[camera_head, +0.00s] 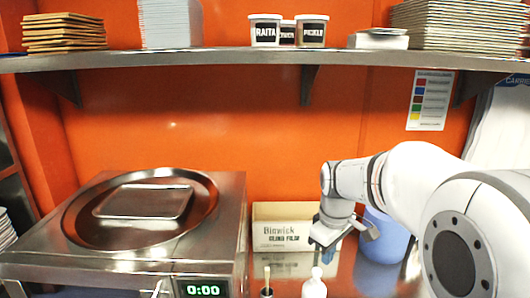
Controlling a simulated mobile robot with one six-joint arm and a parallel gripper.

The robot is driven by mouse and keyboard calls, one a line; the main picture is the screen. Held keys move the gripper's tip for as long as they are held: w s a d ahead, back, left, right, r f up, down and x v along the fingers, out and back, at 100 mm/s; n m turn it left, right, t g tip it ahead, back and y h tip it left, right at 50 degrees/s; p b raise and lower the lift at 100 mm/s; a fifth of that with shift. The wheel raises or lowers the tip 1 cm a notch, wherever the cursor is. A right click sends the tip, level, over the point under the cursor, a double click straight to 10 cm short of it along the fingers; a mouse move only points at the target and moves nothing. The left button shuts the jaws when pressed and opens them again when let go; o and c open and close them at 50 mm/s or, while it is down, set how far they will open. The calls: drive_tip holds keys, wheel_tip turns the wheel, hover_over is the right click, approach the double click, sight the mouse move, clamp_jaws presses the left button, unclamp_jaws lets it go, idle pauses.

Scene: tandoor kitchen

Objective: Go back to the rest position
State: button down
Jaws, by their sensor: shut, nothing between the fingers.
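My gripper (327,256) is at the end of my white arm, which reaches in from the right side of the head view. It points down over the steel counter, in front of the orange wall. Its fingers are small and partly hidden in this view, and they look shut with nothing held. A white bottle (314,285) stands just below and in front of it.
A steel oven (200,262) with a round pan and small tray on top stands left. A cling film box (285,228) is behind my gripper. A blue container (384,238) is partly behind my arm. A loaded shelf (240,62) runs above.

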drive_tip(key=s+f+m+t+b, duration=0.2)
drive_tip(key=s+m, duration=0.6)
drive_tip(key=s, duration=1)
drive_tip(key=shift+s+f+b, duration=0.2)
drive_tip(key=shift+f+b, duration=0.1)
drive_tip(key=shift+f, duration=0.1)
